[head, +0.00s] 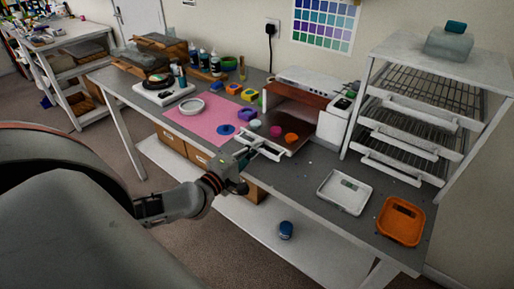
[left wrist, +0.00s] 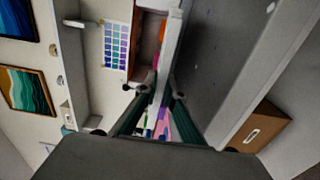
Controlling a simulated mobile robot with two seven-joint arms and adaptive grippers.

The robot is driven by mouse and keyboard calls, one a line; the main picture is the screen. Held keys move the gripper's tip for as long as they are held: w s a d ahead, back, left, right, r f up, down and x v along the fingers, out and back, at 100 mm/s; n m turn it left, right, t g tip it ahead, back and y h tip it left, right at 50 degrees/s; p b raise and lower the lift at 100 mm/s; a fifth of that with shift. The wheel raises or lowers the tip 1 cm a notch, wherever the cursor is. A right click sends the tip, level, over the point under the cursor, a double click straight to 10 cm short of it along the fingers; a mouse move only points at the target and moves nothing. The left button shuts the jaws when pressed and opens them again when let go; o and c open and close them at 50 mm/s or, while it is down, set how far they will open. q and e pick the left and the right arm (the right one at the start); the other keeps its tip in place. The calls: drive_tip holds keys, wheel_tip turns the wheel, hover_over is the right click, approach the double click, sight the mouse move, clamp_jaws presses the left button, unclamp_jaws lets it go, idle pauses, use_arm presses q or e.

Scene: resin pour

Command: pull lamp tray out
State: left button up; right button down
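The lamp (head: 333,124) is a white box on the bench with an open front and a reddish inside. Its tray (head: 283,149) shows at the opening, with a pale front bar and small teal, purple and orange pieces (head: 291,138) at it. My left gripper (head: 240,157) reaches in from the left to the tray's front bar. In the left wrist view, the two dark fingers (left wrist: 159,88) lie on either side of the white bar (left wrist: 170,50) and appear closed on it. The fingertips are small and partly hidden in the head view. My right gripper is not in view.
A pink mat (head: 205,120) with a white ring and coloured moulds lies left of the lamp. A white tray (head: 344,192) and an orange tray (head: 401,221) lie to the right. A wire rack (head: 425,95) stands behind them. The bench between lamp and white tray is mostly clear.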

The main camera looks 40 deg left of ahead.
use_arm(q)
drive_tip(key=o, duration=0.4)
drive_tip(key=shift+a, duration=0.15)
drive_tip(key=shift+c, duration=0.2)
drive_tip(key=s, duration=1.2)
drive_tip(key=s+d+f+m+g, duration=0.2)
drive_tip(key=d+f+m, duration=0.4)
drive_tip(key=f+m, duration=0.1)
drive_tip(key=s+d+f+m+g+h, duration=0.1)
drive_tip(key=s+d+f+m+g, duration=0.1)
drive_tip(key=d+f+m, duration=0.4)
drive_tip(key=s+d+f+m+g+h, duration=0.1)
drive_tip(key=s+d+f+m+g, duration=0.1)
drive_tip(key=d+f+m, duration=0.4)
wheel_tip(320, 180, down, 8)
drive_tip(key=m+g, duration=0.1)
drive_tip(key=m, duration=0.2)
drive_tip(key=shift+s+r, duration=0.25)
drive_tip(key=shift+s, duration=0.05)
